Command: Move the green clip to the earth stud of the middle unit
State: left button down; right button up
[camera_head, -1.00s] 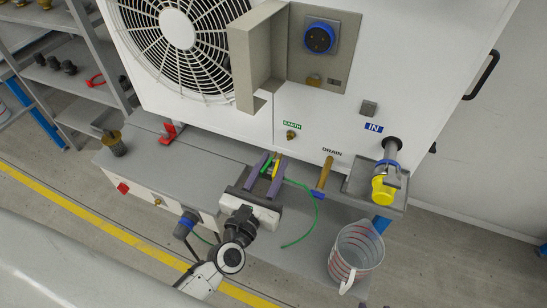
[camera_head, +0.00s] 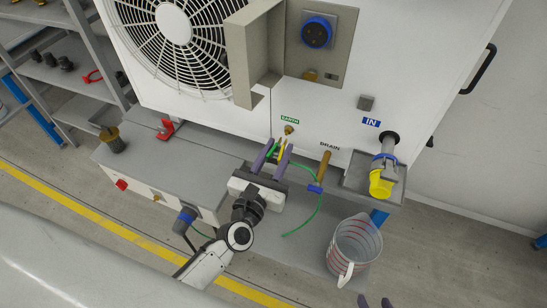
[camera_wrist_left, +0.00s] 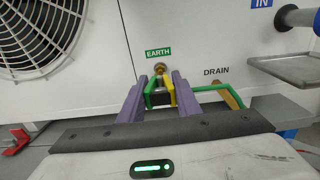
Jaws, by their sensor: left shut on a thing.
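My left gripper (camera_head: 273,155), with purple fingers, is shut on the green clip (camera_wrist_left: 150,90), which has green and yellow parts. The clip points at the white unit's front, just below the brass earth stud (camera_head: 289,130) under the EARTH label (camera_head: 290,120). In the left wrist view, the stud (camera_wrist_left: 159,68) shows right at the clip's tip; I cannot tell whether they touch. A green lead (camera_head: 318,205) curves down to the right from the clip. Two purple fingertips of my right gripper (camera_head: 375,302) show apart at the bottom edge, with nothing seen between them.
A measuring jug (camera_head: 355,248) stands at lower right. A red clamp (camera_head: 165,129) and brass fitting (camera_head: 113,140) are at left.

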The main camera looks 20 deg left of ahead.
aim_at(283, 140)
pick_arm(q)
jog(key=shift+w, duration=1.1)
jog(key=shift+r, duration=0.1)
jog(key=shift+b, duration=0.4)
dwell(1.1)
jog(key=shift+w, duration=0.55)
dwell(0.3)
jog(key=c, duration=1.2)
grip_release()
